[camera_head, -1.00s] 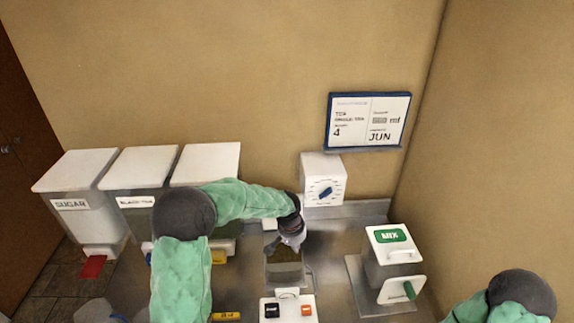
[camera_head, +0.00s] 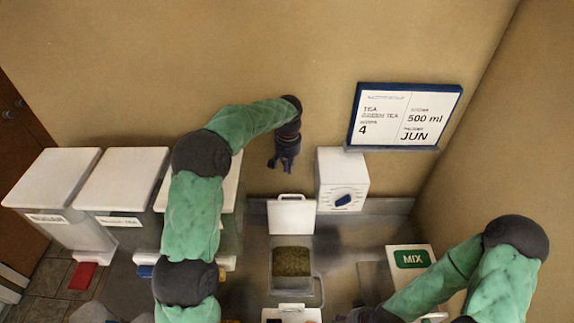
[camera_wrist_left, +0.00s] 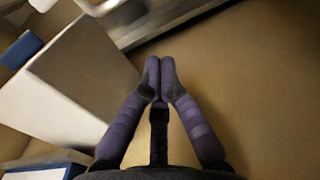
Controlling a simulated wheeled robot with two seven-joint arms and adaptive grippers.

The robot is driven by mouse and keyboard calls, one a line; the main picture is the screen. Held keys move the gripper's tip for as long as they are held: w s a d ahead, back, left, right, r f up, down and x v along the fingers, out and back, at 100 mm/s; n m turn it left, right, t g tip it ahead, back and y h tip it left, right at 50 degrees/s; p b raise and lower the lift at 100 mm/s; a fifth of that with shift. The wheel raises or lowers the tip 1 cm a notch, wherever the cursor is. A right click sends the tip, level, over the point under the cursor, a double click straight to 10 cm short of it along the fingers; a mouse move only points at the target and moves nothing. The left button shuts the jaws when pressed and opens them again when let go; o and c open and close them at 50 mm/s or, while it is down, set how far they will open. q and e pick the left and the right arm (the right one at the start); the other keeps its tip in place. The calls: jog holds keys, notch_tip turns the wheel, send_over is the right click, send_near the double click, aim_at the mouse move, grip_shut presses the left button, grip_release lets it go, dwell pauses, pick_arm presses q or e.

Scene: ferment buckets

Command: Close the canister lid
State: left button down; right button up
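The canister (camera_head: 275,270) stands on the steel counter in the head view, filled with dark green-brown leaves. Its white lid (camera_head: 292,217) is open and upright at the back edge, with a handle on top. My left gripper (camera_head: 284,164) hangs above and slightly left of the lid, apart from it, pointing down. In the left wrist view the left gripper's fingertips (camera_wrist_left: 160,64) are together, with nothing seen between them. My right arm comes in from the right; its gripper is hidden or outside the bottom edge.
White-lidded bins (camera_head: 120,178) stand at the left. A white dial box (camera_head: 342,182) is right of the lid, below a wall sign (camera_head: 405,116). A MIX box (camera_head: 411,258) stands at the right, partly behind my right arm. A button panel (camera_head: 291,312) is in front of the canister.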

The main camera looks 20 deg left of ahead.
pick_arm(q)
jog(key=s+f+p, duration=0.2)
jog(key=s+f, duration=0.1)
jog(key=f, duration=0.3)
jog(key=shift+s+d+f+p, duration=0.2)
jog(key=shift+d+p, duration=0.15)
jog(key=shift+d, duration=0.1)
